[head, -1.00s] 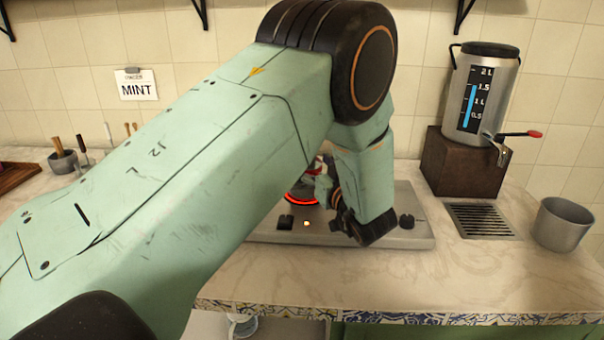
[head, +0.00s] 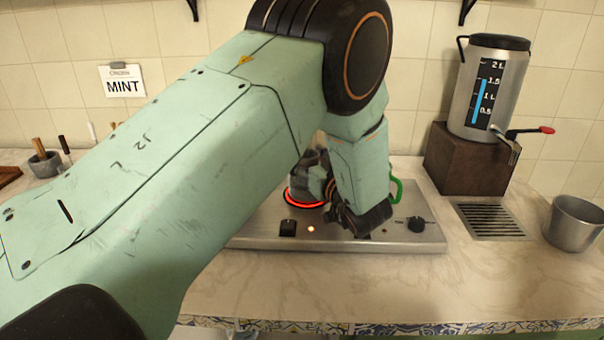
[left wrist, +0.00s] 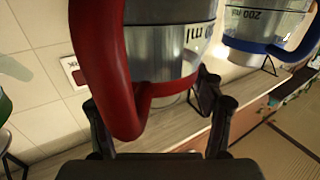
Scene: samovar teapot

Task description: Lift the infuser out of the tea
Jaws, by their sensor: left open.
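My left gripper reaches down over the hotplate in the head view, its fingers mostly hidden by my own arm. In the left wrist view my left gripper (left wrist: 155,100) is open, with a finger on each side of a thick red handle (left wrist: 103,70). The handle belongs to a clear vessel (left wrist: 170,55) with upside-down "ml" lettering. I cannot tell whether the fingers touch it. A dark grey pot (head: 309,164) stands on the glowing red ring, partly behind my arm. A green handle (head: 398,190) shows just right of my wrist. I cannot make out the infuser or the tea.
A blue-handled measuring vessel (left wrist: 270,25) is at the upper right of the wrist view. The hotplate (head: 260,228) has dark knobs in front. A steel dispenser (head: 490,85) on a brown block, a drain grate (head: 488,220) and a metal cup (head: 573,222) stand right. The front counter is clear.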

